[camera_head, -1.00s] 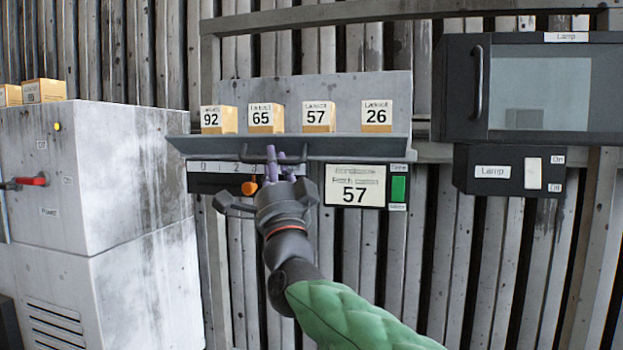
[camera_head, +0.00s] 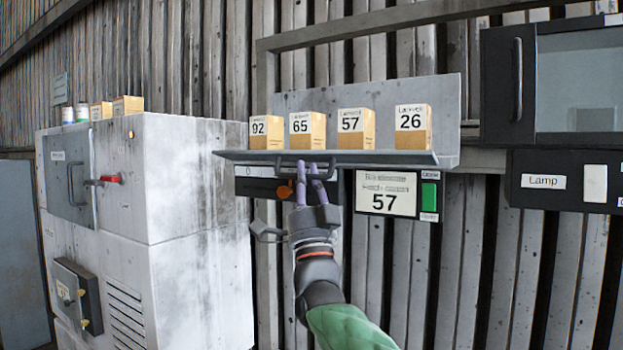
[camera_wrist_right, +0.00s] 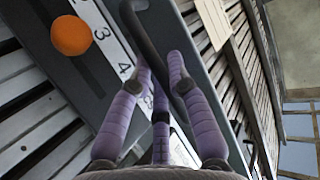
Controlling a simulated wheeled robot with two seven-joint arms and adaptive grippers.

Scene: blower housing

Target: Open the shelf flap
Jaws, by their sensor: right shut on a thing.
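The grey shelf (camera_head: 232,156) on the wall carries a row of small numbered boxes, and its flap appears as a narrow, near-level strip along the front. A dark bar handle (camera_head: 284,166) hangs at the front edge; in the right wrist view it is a curved dark bar (camera_wrist_right: 146,38). My right gripper (camera_head: 314,172), with purple fingers, is shut on the handle from below. The wrist view shows the fingers (camera_wrist_right: 160,75) on both sides of the bar. The exact contact is partly hidden. My left gripper is not in view.
Below the shelf are a number scale with an orange knob (camera_wrist_right: 71,35) and a display reading 57 (camera_head: 386,193). A black lamp panel (camera_head: 560,182) and a glass-fronted cabinet (camera_head: 518,85) stand right. A tall grey cabinet (camera_head: 195,190) stands left.

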